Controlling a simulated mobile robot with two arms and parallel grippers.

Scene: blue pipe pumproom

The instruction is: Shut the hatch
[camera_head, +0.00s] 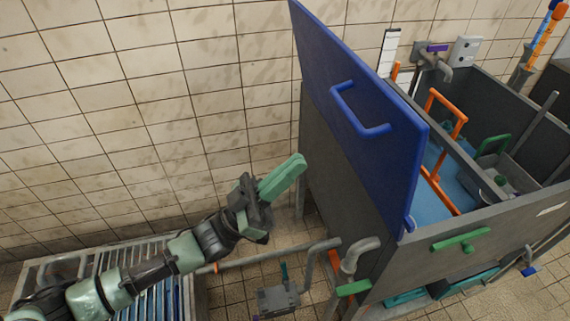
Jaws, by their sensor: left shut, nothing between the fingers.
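The hatch (345,75) is a blue panel with a blue bar handle (360,110). It stands swung up and open along the left side of a dark grey tank (345,190), so the blue interior of the tank shows to its right. My left gripper (298,163) is shut and empty, with its green fingers pressed together. It is to the left of the hatch and lower than the handle, and appears apart from the panel. My right gripper is not in view.
Inside the tank are an orange frame handle (447,112) and a green handle (493,145). A green valve handle (460,240) sits on its front. A grey pipe (280,252) runs low beside it. A slatted rack (165,298) is at lower left. The tiled wall is behind.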

